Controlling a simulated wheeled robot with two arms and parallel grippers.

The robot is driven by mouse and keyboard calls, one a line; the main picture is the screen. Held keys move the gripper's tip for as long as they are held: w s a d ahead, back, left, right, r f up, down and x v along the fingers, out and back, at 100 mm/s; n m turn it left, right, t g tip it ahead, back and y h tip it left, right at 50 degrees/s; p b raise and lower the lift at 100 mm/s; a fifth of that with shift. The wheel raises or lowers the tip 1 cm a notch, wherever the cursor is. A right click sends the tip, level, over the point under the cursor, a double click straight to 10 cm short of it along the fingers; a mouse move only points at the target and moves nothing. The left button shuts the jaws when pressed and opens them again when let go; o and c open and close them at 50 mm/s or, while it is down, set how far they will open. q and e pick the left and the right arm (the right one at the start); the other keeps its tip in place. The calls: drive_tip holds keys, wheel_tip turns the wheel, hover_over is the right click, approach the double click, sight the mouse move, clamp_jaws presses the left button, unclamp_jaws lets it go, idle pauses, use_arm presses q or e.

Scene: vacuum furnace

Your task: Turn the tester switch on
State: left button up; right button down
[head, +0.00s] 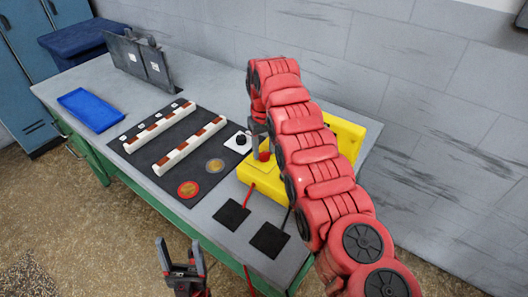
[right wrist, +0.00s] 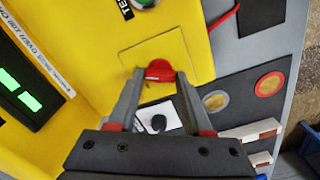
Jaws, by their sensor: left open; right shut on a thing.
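The yellow tester (head: 345,132) stands at the right end of the bench, mostly behind my right arm. Its red switch (head: 264,156) sits on a low yellow plate, and in the right wrist view the switch (right wrist: 159,70) lies between my fingertips. My right gripper (head: 261,149) reaches down over it; in the right wrist view the gripper (right wrist: 160,77) is shut on the red switch. The tester's display (right wrist: 22,90) shows green lit figures. My left gripper (head: 182,263) is open and empty, in front of the bench, away from the tester.
A dark mat (head: 140,158) holds two white strips, a red-rimmed disc (head: 188,189) and a grey-rimmed disc (head: 215,165). A white plate with a black knob (head: 239,141) is beside the tester. Black pads (head: 232,214) and red leads lie in front. A blue tray (head: 92,109) lies left.

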sight(264, 152)
drive_tip(key=shift+m, duration=0.3)
idle(0.4)
drive_tip(key=shift+c, duration=1.6)
unclamp_jaws()
drive_tip(key=shift+r+p, duration=0.3)
drive_tip(key=shift+r, duration=0.3)
wheel_tip(264, 152, up, 16)
drive_tip(key=p, duration=1.5)
drive_tip(key=shift+p, duration=0.3)
